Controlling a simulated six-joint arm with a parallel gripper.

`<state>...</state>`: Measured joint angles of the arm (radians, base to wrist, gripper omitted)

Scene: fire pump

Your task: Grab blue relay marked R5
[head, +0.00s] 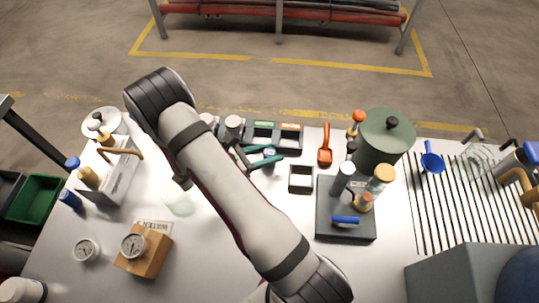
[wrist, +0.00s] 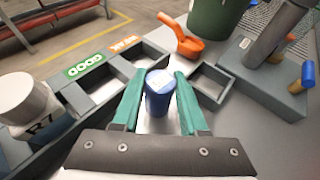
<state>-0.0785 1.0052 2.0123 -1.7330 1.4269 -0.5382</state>
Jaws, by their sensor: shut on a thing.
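A blue cylindrical relay (wrist: 157,98) with a white label on top stands between the green fingers of my gripper (wrist: 160,82) in the wrist view. The marking on its label is too small to read. My gripper is shut on this relay, one finger on each side. In the head view, my gripper (head: 262,158) is near the middle of the white table, and the relay's blue top (head: 269,152) shows between the fingers. I cannot tell whether the relay's base touches anything.
Grey bins with a green label (wrist: 83,66) and an orange label (wrist: 123,44) lie just beyond. A small empty square tray (wrist: 212,84) is at right. An orange scoop (wrist: 180,38) and green pot (head: 384,140) stand behind.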

